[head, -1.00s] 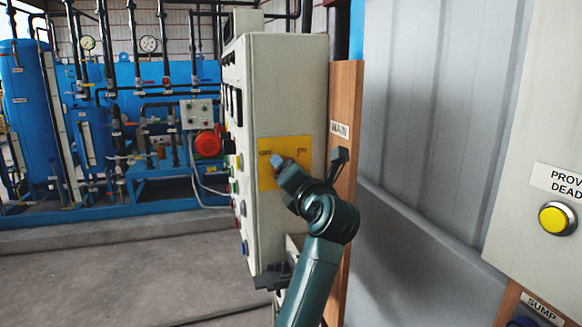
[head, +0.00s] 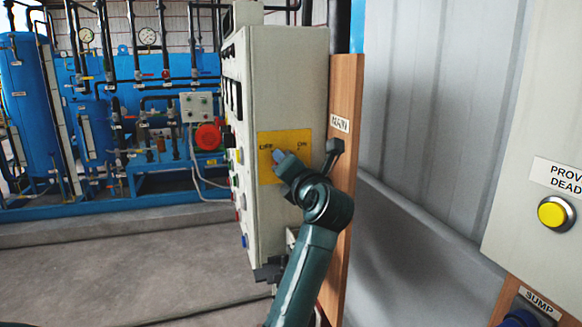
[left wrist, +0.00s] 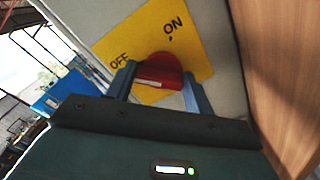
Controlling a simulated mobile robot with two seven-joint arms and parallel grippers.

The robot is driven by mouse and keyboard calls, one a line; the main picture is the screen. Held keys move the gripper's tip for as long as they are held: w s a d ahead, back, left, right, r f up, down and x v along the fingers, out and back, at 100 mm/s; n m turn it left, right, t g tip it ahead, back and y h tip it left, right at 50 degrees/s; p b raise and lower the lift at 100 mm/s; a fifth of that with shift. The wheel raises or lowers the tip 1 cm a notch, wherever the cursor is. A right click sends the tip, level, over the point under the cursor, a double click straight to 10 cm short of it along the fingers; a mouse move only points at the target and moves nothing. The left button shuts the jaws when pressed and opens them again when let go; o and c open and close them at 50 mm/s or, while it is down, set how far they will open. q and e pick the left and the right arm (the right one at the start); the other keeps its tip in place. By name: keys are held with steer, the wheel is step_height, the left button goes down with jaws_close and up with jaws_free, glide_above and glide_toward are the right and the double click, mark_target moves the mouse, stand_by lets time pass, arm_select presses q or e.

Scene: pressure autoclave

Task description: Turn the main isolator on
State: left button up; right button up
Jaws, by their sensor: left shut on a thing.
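The main isolator is a red rotary knob (left wrist: 160,72) on a yellow plate marked OFF and ON, which shows in the head view (head: 265,170) on the side of a cream control cabinet. In the left wrist view, OFF is at the left and ON at the upper right. My left gripper (head: 280,157) reaches the plate from below and is shut on the knob, with one blue finger on each side. The fingers hide parts of the knob, and I cannot tell exactly where it points. My right gripper is in no view.
A wooden post (head: 345,85) with a MAIN label (head: 340,124) and a black fitting (head: 334,147) stands right of the cabinet (head: 285,75), close to my arm. A grey panel with a yellow button (head: 556,213) is at far right. Floor at left is clear.

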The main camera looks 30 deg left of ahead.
arm_select(q)
steer(key=shift+m, duration=0.4)
steer(key=shift+c, duration=0.2)
steer(key=m, duration=1.6)
steer(key=shift+w+d+f+m, duration=0.2)
steer(key=shift+w+f+m, duration=0.05)
steer(key=shift+f+m, duration=0.15)
steer(key=shift+m, duration=0.3)
steer(key=o, duration=1)
steer(key=shift+d, duration=0.1)
steer(key=b+v, duration=0.2)
steer(key=v, duration=1.1)
steer(key=shift+s, duration=0.1)
